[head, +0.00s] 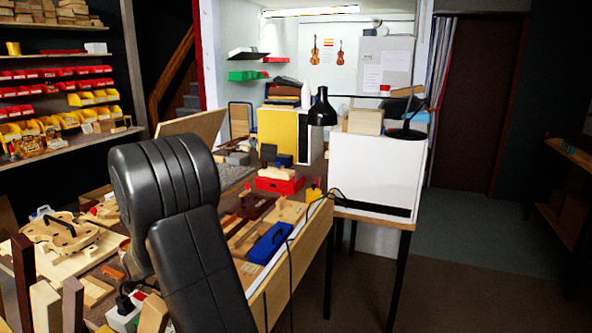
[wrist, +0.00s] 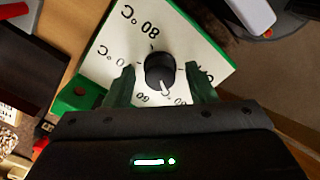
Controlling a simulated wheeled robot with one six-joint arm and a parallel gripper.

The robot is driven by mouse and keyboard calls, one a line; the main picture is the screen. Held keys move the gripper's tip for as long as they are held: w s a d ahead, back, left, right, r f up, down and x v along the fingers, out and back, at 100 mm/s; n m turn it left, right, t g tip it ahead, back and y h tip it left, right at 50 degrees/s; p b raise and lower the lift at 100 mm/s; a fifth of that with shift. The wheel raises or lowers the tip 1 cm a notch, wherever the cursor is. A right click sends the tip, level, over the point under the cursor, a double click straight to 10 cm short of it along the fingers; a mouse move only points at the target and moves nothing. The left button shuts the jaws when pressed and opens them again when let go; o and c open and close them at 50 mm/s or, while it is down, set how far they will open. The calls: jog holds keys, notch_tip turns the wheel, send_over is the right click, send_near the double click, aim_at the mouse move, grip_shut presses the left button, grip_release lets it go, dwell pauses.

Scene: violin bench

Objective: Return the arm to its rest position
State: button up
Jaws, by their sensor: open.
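My arm (head: 190,220) rises in the left foreground of the head view, in front of the bench. My gripper (wrist: 161,88) shows only in the wrist view. Its two dark green fingers are apart, on either side of a black knob (wrist: 159,68), with nothing visibly gripped. I cannot tell whether they touch the knob. The knob sits on a white dial panel (wrist: 120,45) with green edges and temperature marks, including 80 °C and 60. The knob's white pointer points down, near the 60. I cannot make out the dial in the head view.
The bench is crowded with wood parts, a violin body (head: 62,233), a red box (head: 279,183) and a blue case (head: 270,243). A black lamp (head: 322,108) and a white cabinet (head: 375,172) stand behind. Open floor (head: 480,260) lies at the right.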

jog(key=m, duration=0.4)
jog(key=shift+m, duration=0.4)
jog(key=shift+m+b, duration=0.3)
jog(key=shift+m, duration=0.9)
jog(key=shift+d, duration=0.1)
